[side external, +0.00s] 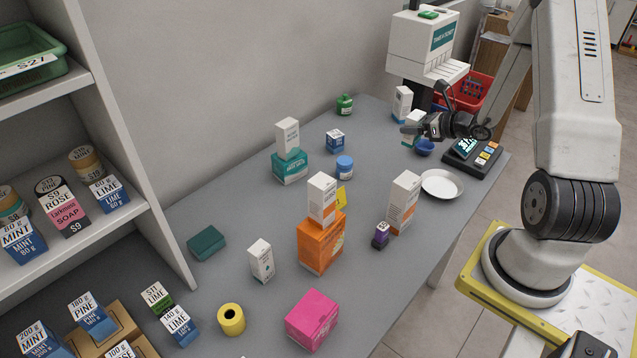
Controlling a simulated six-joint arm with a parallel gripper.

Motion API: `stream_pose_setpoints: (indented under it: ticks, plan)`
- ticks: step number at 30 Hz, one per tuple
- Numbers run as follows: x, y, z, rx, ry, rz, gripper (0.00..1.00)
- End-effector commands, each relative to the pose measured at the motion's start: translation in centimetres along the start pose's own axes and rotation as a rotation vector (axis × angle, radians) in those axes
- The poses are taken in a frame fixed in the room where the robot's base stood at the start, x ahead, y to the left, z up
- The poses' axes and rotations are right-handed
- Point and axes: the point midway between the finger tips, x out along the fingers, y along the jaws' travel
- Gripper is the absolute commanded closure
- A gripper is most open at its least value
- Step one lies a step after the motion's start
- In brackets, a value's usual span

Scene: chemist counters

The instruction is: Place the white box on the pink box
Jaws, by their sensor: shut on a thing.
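The pink box (312,320) lies on the counter near its front edge, with nothing on top of it. My gripper (412,131) is at the far right end of the counter, shut on a small white box (413,117) with green on it. The fingers hide part of this box, and I cannot tell whether it touches the counter. Other white boxes are in view: one stands on the teal box (288,138), one on the orange box (322,198), and one alone on the counter (260,260).
A tall white-and-orange box (404,203) and a purple bottle (381,236) stand right of the orange box. A white dish (442,184), blue bowl (424,147) and card terminal (470,153) are near my gripper. A yellow roll (231,320) is left of the pink box.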

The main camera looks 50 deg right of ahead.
Motion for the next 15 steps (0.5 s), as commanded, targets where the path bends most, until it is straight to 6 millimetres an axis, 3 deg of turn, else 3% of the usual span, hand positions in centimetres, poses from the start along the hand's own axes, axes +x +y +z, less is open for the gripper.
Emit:
stream_pose_setpoints:
  ticks: [8,15]
  plan:
    - [-0.2,0.0,0.7,-0.001,-0.001,0.0,0.77]
    - [-1.3,-0.1,3.3,-0.005,-0.003,-0.002,0.77]
